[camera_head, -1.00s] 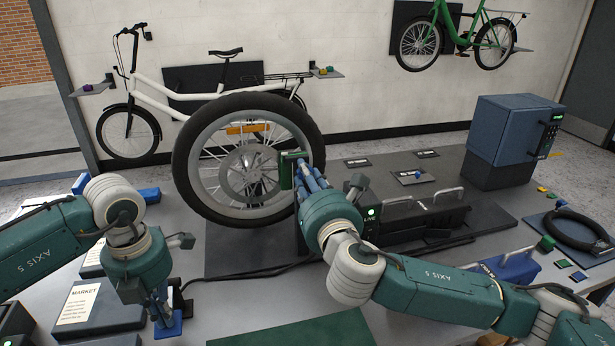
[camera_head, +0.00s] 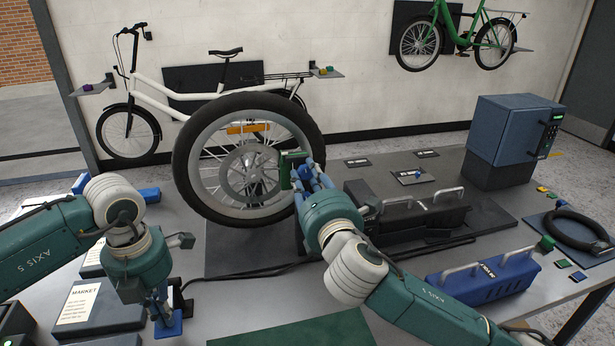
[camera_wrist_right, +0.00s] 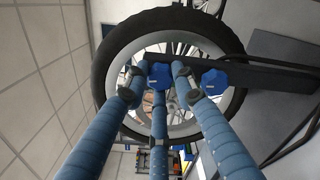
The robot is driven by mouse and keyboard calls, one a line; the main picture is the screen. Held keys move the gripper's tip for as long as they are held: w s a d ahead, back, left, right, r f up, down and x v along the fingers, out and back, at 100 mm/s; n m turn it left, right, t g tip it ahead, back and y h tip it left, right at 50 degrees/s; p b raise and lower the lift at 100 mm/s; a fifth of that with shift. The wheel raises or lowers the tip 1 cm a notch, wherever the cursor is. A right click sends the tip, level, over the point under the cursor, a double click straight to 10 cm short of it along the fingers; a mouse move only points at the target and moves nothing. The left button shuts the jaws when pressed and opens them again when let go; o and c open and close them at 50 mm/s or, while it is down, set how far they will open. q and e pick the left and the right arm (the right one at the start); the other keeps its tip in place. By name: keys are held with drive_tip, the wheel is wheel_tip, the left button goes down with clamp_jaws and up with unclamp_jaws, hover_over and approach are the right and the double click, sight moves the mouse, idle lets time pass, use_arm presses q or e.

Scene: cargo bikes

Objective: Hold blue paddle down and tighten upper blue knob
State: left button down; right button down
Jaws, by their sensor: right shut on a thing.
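The upper blue knob (camera_wrist_right: 160,76) is between the fingers of my right gripper (camera_wrist_right: 158,88) in the right wrist view. The gripper is shut on it, and a second blue knob (camera_wrist_right: 213,82) sits beside it on the same dark bar. In the head view, my right gripper (camera_head: 308,178) is at the green block (camera_head: 286,168) beside the wheel, and its fingers hide the knobs. My left gripper (camera_head: 164,308) points down at the blue paddle (camera_head: 169,329) at the front left. It seems to touch the paddle, but its finger opening is unclear.
A large wheel (camera_head: 183,168) stands upright just left of my right gripper. A dark case with handles (camera_head: 420,217) and a blue box (camera_head: 484,279) lie to the right. Dark cables cross the bench. A green mat (camera_head: 300,332) at the front is clear.

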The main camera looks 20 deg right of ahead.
drive_tip(key=shift+d+r+m, duration=0.15)
drive_tip(key=shift+r+m, duration=0.05)
drive_tip(key=shift+m, duration=0.4)
drive_tip(key=c, duration=1.4)
unclamp_jaws()
drive_tip(key=shift+s+f, duration=0.1)
drive_tip(key=shift+f, duration=0.05)
drive_tip(key=shift+s, duration=0.3)
drive_tip(key=s, duration=1.1)
drive_tip(key=shift+s, duration=0.2)
